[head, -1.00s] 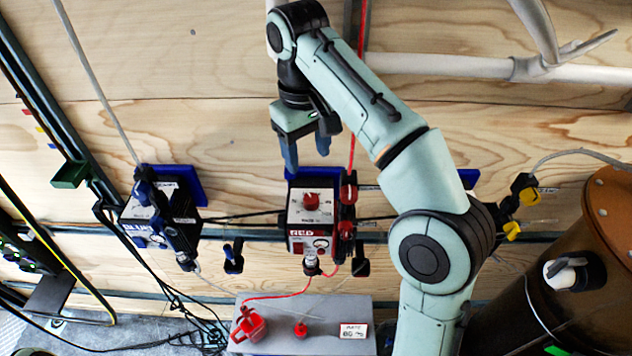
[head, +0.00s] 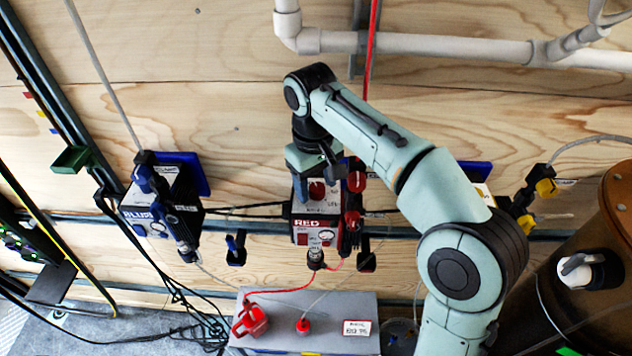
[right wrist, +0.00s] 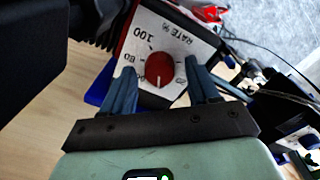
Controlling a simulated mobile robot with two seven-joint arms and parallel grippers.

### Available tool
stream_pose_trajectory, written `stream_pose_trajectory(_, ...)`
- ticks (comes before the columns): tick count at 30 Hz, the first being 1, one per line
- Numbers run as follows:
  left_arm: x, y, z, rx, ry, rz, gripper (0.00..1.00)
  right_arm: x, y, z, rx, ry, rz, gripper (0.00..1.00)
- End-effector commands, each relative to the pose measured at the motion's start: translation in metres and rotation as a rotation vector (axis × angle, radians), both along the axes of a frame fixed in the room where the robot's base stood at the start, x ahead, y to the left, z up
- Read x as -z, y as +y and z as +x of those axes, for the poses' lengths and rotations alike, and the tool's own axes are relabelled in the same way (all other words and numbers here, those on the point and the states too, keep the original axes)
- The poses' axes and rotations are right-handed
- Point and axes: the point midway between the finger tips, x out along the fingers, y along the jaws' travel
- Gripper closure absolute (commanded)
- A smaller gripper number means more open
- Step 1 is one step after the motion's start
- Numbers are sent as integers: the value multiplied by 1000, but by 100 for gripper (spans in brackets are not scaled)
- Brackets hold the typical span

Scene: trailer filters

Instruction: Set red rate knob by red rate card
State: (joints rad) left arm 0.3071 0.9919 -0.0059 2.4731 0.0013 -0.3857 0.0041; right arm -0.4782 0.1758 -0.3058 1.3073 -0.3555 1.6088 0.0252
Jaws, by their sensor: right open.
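The red rate knob (head: 317,191) sits on the white top of the box marked RED (head: 307,229). In the right wrist view the round knob (right wrist: 159,70) shows a light pointer line and a printed RATE % dial, with 100 readable. My right gripper (head: 316,196) is open over the dial, and in the wrist view its blue fingers (right wrist: 160,72) stand one on each side of the knob with gaps showing. I cannot tell the fingers' height above the dial. The white card (head: 357,328) lies on the grey box; its print is too small to read surely. My left gripper is out of view.
A red clamp (head: 356,180) stands close at the box's right side. The box marked BLUE (head: 150,215) is to the left. A red jug (head: 250,320) and a red-capped piece (head: 303,325) are on the grey box (head: 285,300). A brown drum (head: 605,270) stands at right.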

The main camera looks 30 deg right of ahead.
Motion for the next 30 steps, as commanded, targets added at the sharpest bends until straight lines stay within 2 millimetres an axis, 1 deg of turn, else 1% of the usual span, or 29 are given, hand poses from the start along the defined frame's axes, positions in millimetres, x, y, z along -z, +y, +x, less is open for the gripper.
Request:
stream_pose_trajectory(3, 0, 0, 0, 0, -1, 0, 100, -1, 0, 0, 0, -1, 0, 40)
stream_pose_trajectory(4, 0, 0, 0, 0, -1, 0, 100, -1, 0, 0, 0, -1, 0, 43)
stream_pose_trajectory(5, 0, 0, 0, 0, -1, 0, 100, -1, 0, 0, 0, -1, 0, 53)
stream_pose_trajectory(6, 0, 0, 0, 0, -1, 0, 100, -1, 0, 0, 0, -1, 0, 66)
stream_pose_trajectory(9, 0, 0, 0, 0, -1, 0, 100, -1, 0, 0, 0, -1, 0, 96)
stream_pose_trajectory(15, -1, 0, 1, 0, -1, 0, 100, -1, 0, 0, 6, -1, -1, 96)
stream_pose_trajectory(20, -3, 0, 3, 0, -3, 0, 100, -1, 0, 1, 44, -2, -1, 96)
stream_pose_trajectory(26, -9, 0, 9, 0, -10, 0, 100, -2, 0, 1, 156, -2, 0, 96)
stream_pose_trajectory(30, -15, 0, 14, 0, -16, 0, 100, -3, -1, 1, 274, -1, 0, 96)
